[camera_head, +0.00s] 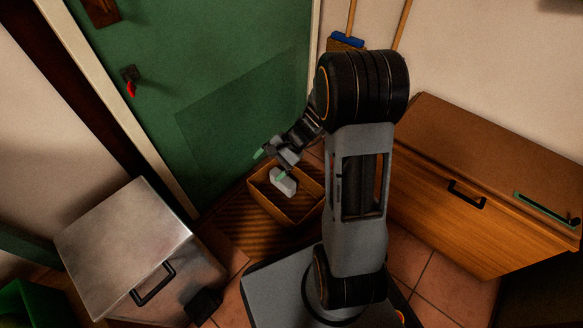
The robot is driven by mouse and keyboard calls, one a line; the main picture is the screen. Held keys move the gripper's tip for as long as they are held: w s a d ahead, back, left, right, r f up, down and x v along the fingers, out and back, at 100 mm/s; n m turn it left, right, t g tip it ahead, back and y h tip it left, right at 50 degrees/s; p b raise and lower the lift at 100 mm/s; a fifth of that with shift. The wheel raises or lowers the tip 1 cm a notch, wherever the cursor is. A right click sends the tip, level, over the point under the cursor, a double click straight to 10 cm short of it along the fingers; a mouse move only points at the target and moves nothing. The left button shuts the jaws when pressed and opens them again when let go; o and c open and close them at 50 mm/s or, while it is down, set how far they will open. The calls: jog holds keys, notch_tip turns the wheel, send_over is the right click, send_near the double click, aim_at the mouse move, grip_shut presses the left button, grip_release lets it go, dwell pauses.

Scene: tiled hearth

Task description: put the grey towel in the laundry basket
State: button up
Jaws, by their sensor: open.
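A small pale grey bundle, which looks like the grey towel (283,181), shows within the outline of an open tan box, which looks like the laundry basket (266,205). The towel appears to lie inside the box, towards its far left side, but I cannot tell exactly how it rests. My gripper (270,164) is above the box's far left rim, with its green-tipped fingers apart. One fingertip is close to the towel's upper edge in the picture; I cannot tell whether they touch. My arm hides the area right of the box.
A green door (215,75) stands behind the box. A metal-topped chest (125,240) is at the lower left, and a wooden cabinet (470,190) is on the right. A blue broom (346,41) leans at the back wall. Tiled floor (437,285) shows at the lower right.

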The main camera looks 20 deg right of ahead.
jog(key=s+d+r+n+t+h, duration=0.1)
jog(key=s+r+n+h, duration=0.8)
jog(key=s+r+n, duration=0.1)
jog(key=shift+s+d+r+n+t, duration=0.15)
jog(key=shift+s+r+n+t, duration=0.25)
jog(key=shift+s+r, duration=0.6)
jog(key=w+a+r+n+t+y+p, duration=0.1)
jog(key=w+a+r+p, duration=0.1)
jog(key=r+p, duration=0.7)
jog(key=w+a+r+n+t+p, duration=0.1)
jog(key=w+a+r+p, duration=0.15)
jog(key=r+p, duration=0.7)
jog(key=w+a+r+n+t+y+p, duration=0.1)
jog(key=a+r+p, duration=0.2)
jog(key=r+p, duration=0.65)
jog(key=s+d+r+m+g+h+p, duration=0.1)
jog(key=s+d+r+p, duration=0.1)
jog(key=r+p, duration=0.3)
jog(key=s+d+r+m+g+p, duration=0.1)
jog(key=s+d+r+p, duration=0.2)
jog(key=r+p, duration=0.3)
notch_tip(320, 180, up, 2)
jog(key=shift+s+d+m+h, duration=0.25)
jog(key=shift+d+m+h, duration=0.15)
jog(key=shift+d, duration=0.5)
